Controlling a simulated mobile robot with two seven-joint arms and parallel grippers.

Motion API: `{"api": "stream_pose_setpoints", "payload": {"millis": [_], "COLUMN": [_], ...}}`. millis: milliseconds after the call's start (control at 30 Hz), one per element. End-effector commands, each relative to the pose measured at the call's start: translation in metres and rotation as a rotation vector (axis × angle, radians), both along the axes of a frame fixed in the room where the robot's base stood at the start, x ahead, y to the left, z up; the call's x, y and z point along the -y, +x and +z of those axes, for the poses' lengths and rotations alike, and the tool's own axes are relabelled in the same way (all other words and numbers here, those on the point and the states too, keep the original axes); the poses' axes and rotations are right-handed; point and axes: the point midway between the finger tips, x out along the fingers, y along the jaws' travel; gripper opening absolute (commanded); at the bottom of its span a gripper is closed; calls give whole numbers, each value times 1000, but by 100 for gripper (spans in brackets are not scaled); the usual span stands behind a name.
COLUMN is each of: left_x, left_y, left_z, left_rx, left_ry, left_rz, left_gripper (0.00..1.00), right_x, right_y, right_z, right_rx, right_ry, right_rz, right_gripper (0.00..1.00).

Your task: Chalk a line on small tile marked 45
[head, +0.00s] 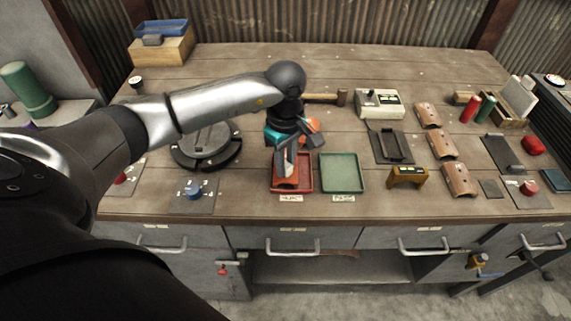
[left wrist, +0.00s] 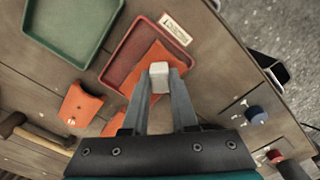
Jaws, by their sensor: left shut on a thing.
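My left gripper (head: 291,166) is over the reject tray and shut on a small white chalk block (left wrist: 159,76). An orange tile (head: 286,183) lies in the red tray (head: 306,186). The same tile shows in the left wrist view (left wrist: 150,62), right beneath the chalk; I cannot tell whether they touch. I see no chalk line on its visible part. Other orange tiles lie on the bench: one (left wrist: 80,106) beside the trays, and one (left wrist: 114,121) partly hidden by the gripper. No number is readable on any tile. My right gripper is not in view.
A green tray (head: 342,187) labelled pass stands right of the red one. A yellow-brown block (head: 407,177), several curved brown tiles (head: 441,145) and a grey-white device (head: 379,103) are farther right. A dark round turntable (head: 207,146) is left. A hammer (head: 325,98) lies behind.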

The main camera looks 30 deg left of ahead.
Motion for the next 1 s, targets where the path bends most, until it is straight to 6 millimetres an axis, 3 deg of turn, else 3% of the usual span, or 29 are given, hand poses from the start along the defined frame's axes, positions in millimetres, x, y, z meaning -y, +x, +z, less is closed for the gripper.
{"api": "stream_pose_setpoints", "payload": {"millis": [1000], "left_x": [8], "left_y": [-15], "left_z": [-2], "left_rx": [-6], "left_ry": [1], "left_rz": [0], "left_gripper": [0], "right_x": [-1], "right_y": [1], "right_z": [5], "right_rx": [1], "right_ry": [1], "right_rz": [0], "right_gripper": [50]}}
